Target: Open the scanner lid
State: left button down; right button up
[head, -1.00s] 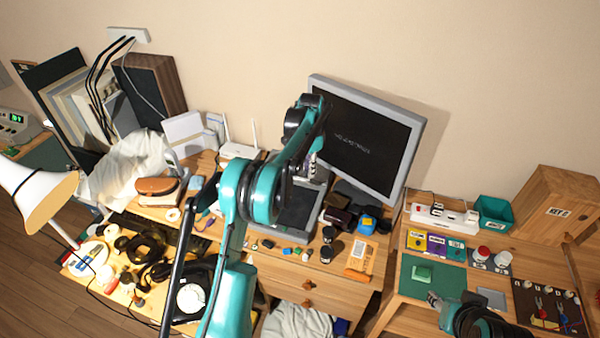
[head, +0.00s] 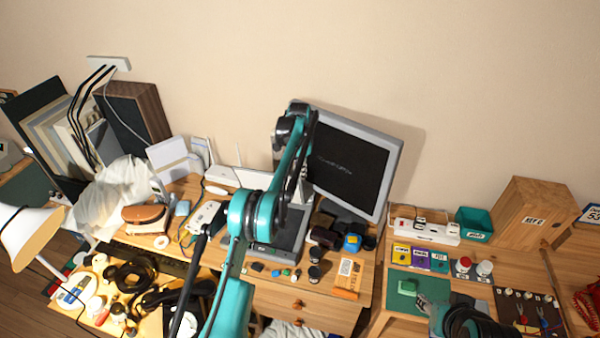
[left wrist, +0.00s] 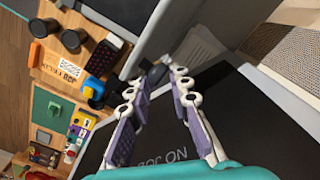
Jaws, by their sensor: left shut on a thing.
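The scanner (head: 278,246), grey with a dark top panel, lies on the desk below the monitor, partly hidden by my left arm. In the left wrist view a grey-edged part of it (left wrist: 158,32) runs down to my fingertips. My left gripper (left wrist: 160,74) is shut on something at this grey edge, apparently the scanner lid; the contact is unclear. How far the lid is raised I cannot tell. In the head view this gripper (head: 300,182) is small, in front of the monitor. My right gripper (head: 424,302) is low at the right, by a green block; its jaws are unclear.
The monitor (head: 350,160) stands close behind the scanner; its dark screen (left wrist: 250,125) fills the lower wrist view. Dark items and a blue one (head: 353,243) crowd the scanner's right side. Small coloured pieces and black cylinders (head: 315,272) lie in front. A white router is behind left.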

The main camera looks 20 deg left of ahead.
pick_arm(q)
jog(key=shift+a+f, duration=0.2)
jog(key=shift+a, duration=0.2)
jog(key=c, duration=1.6)
grip_release()
jog(key=shift+o, duration=1.3)
jog(key=shift+w+a+f, duration=0.1)
jog(key=shift+a, duration=0.05)
pick_arm(e)
jog(key=shift+w+a, duration=0.15)
jog(key=shift+a, duration=0.1)
pick_arm(q)
jog(key=shift+r, duration=3.8)
